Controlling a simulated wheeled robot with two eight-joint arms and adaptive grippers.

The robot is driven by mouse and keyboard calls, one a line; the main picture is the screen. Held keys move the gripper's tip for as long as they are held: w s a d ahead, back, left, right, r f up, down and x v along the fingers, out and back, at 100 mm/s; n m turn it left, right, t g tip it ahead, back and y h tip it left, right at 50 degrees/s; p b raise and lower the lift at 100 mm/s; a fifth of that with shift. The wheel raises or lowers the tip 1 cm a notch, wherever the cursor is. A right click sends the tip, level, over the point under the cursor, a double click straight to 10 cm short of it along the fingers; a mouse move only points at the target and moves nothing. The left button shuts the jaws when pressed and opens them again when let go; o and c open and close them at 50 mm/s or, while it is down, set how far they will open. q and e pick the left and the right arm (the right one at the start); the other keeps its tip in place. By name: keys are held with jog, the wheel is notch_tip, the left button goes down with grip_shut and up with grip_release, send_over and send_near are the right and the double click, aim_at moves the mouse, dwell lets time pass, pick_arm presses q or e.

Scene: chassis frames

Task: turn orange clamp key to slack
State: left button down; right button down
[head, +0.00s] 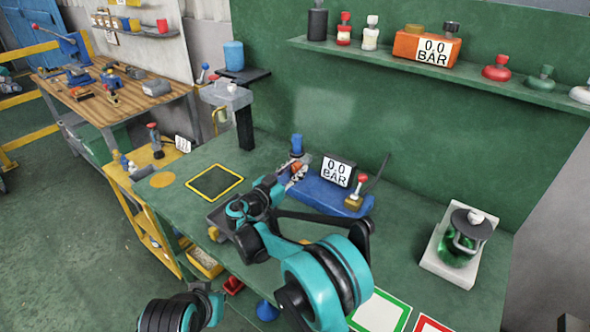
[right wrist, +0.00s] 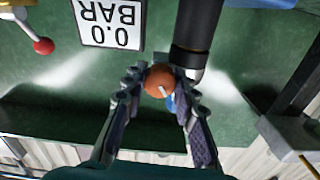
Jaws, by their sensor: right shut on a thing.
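The orange clamp key (right wrist: 158,82) is a round orange knob with a white mark on its face. In the right wrist view it sits between the two fingertips of my right gripper (right wrist: 160,92), which is shut on it. In the head view my right gripper (head: 297,172) is at the left end of the blue base (head: 325,194), and only a little orange shows between the fingers. A black cylinder (right wrist: 197,28) stands close beside the key in the right wrist view. Of my left arm only links show at the bottom of the head view.
A gauge reading 0.0 BAR (head: 338,171) and a red-balled lever (head: 361,181) stand on the blue base. A glass lantern-like unit (head: 462,240) is at right. The yellow-framed dark square (head: 214,182) is empty.

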jog(key=n, duration=0.4)
jog(key=shift+n+p, duration=0.4)
jog(key=n, duration=0.5)
jog(key=shift+n, duration=0.3)
jog(key=n+p, duration=0.1)
jog(key=n, duration=0.9)
jog(key=shift+n, duration=0.3)
jog(key=c, duration=1.2)
grip_release()
